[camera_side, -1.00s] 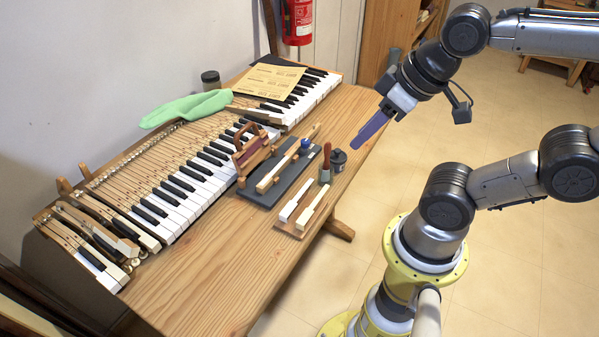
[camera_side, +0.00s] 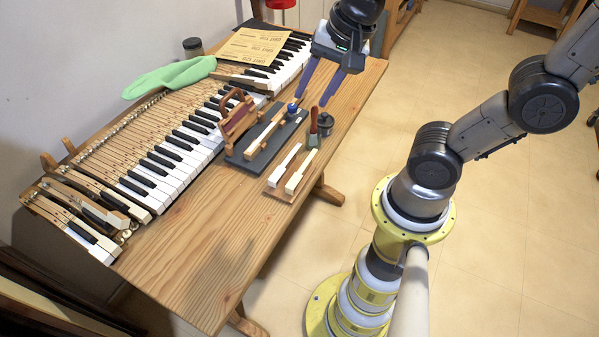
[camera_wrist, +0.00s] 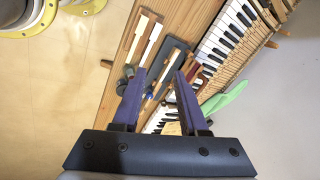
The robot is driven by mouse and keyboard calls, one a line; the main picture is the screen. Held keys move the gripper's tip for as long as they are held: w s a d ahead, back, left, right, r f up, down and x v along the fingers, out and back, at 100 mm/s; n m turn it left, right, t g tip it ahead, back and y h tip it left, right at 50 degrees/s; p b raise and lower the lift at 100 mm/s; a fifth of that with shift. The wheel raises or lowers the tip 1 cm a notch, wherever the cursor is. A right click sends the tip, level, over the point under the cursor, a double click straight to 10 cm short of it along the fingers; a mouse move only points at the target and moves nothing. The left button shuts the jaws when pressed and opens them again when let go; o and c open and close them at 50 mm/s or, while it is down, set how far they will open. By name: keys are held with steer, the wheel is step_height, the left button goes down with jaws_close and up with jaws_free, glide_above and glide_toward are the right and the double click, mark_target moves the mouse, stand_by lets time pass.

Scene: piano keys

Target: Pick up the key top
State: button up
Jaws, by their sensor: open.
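Two narrow key tops lie side by side on a small wooden board (camera_side: 279,195) at the bench's front edge: a white one (camera_side: 284,164) and a cream one (camera_side: 300,172). I cannot tell which one the task means. Both also show in the wrist view, one on the left (camera_wrist: 136,36) and one on the right (camera_wrist: 151,44). My gripper (camera_side: 312,103) has purple fingers, open and empty, pointing down over the bench, behind and above the board. In the wrist view the open fingers (camera_wrist: 160,75) are below the key tops in the picture, apart from them.
A dark slab (camera_side: 240,152) holding a wooden key (camera_side: 265,138) lies left of the board. A brush (camera_side: 314,126) and a dark jar (camera_side: 326,123) stand just behind the key tops. The keyboard (camera_side: 160,182) runs along the wall. The front left bench top is clear.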

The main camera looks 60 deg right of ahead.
steer(key=w+a+f+m+g, duration=0.1)
steer(key=w+f+m+g, duration=0.15)
steer(key=f+m, duration=0.2)
steer(key=g, duration=0.2)
glide_above(291, 185)
step_height(291, 185, down, 6)
step_height(291, 185, down, 14)
steer(key=shift+f, duration=0.1)
jaws_close()
